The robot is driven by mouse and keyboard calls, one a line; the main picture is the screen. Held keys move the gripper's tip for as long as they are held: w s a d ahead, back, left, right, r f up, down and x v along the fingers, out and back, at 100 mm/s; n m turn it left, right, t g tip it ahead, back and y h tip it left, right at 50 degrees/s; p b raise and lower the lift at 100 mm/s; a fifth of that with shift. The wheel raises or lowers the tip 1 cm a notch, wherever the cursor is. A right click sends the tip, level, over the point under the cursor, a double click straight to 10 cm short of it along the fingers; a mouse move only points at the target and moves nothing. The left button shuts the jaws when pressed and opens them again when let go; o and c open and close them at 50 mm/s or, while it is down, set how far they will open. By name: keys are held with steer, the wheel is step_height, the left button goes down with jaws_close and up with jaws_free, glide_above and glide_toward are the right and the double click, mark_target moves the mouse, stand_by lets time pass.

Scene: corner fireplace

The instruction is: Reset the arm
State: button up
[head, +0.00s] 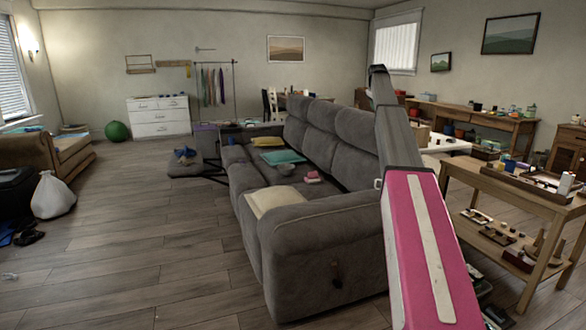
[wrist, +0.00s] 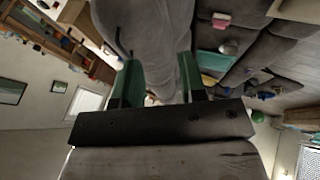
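My gripper (wrist: 160,72) shows in the wrist view with its two green fingers spread apart. Nothing appears held between them; grey upholstery shows behind the gap. In the head view my arm, with a pink link and a grey link, rises in front of the right end of the grey sofa (head: 320,222). I cannot make out the gripper's fingers in the head view. The wrist picture is turned over, with the sofa and a teal cushion (wrist: 213,62) at its upper right.
A wooden workbench (head: 520,190) with small items stands close on the right. Cushions and a pink object (head: 313,177) lie on the sofa. A white bag (head: 53,196) and a brown armchair (head: 30,151) are at the left. The wooden floor (head: 150,240) left of the sofa is mostly clear.

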steer(key=s+a+f+m+g+y, duration=0.1)
steer(key=s+a+f, duration=0.4)
steer(key=s+f, duration=0.6)
steer(key=s+a+f+m+g, duration=0.1)
steer(key=s+a+f, duration=0.45)
steer(key=f, duration=0.85)
steer(key=s+a+f+g+y, duration=0.1)
steer(key=s+a+f, duration=0.2)
steer(key=s+f, duration=0.9)
steer(key=s+a+f+m+g, duration=0.1)
steer(key=s+a+f, duration=0.2)
steer(key=s+f, duration=0.3)
steer(key=s+a+f+m+g, duration=0.1)
steer(key=s+a+f, duration=0.2)
steer(key=s, duration=1.3)
steer(key=s+a+f+m, duration=0.1)
steer(key=s+a+f, duration=0.2)
steer(key=s+f, duration=0.7)
steer(key=shift+s+g+y, duration=0.4)
steer(key=shift+s, duration=0.05)
